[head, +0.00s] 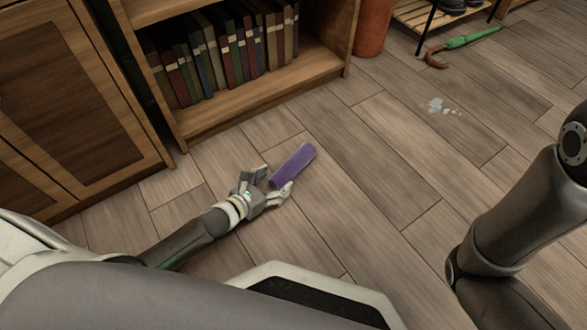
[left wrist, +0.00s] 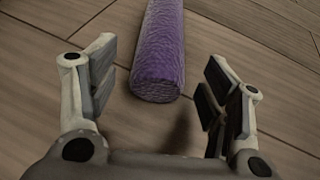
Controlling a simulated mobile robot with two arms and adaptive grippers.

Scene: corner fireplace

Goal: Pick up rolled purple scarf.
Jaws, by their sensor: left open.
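The rolled purple scarf (head: 295,165) lies on the wooden floor in front of the bookshelf, a slim cylinder slanting up to the right in the head view. My left gripper (head: 269,181) is open at its near end. In the left wrist view the scarf (left wrist: 159,50) runs away from me, and its near end is just ahead of and roughly between the two open fingers (left wrist: 160,85), nearer the left one. I see no finger closed on it. My right arm shows at the right of the head view, but its gripper is out of view.
A wooden bookshelf (head: 250,95) with several books stands behind the scarf, and a wooden cabinet (head: 70,95) is at the left. A green umbrella (head: 470,38), a terracotta-coloured container (head: 373,25) and pale spots (head: 437,105) are farther off. The floor right of the scarf is clear.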

